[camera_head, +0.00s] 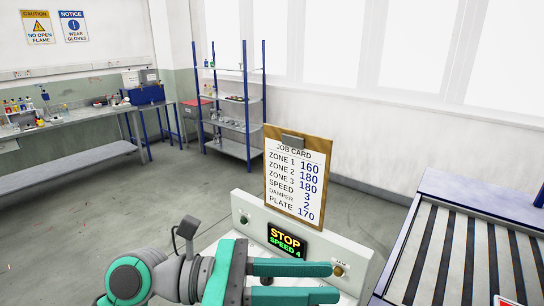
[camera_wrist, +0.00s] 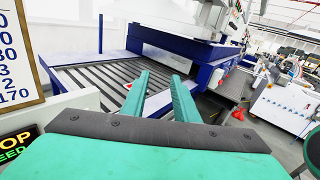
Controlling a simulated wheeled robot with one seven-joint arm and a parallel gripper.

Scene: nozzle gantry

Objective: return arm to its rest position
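My gripper (camera_head: 333,282) reaches in from the lower left in the head view, with its two green fingers pointing right. The fingers are apart with nothing between them. In the wrist view the open fingers (camera_wrist: 160,84) point towards a slatted conveyor bed. In the head view my gripper is in front of a white control panel (camera_head: 246,212) and covers part of its lower face. The panel's display (camera_head: 286,241) reads STOP and SPEED 4. I cannot tell whether a finger touches the panel.
A clipboard job card (camera_head: 297,176) stands above the panel and lists SPEED 3. The blue-framed slatted conveyor (camera_head: 457,262) is at the right. A workbench (camera_head: 88,122) and a blue shelf rack (camera_head: 234,118) stand at the back left. Grey floor between is clear.

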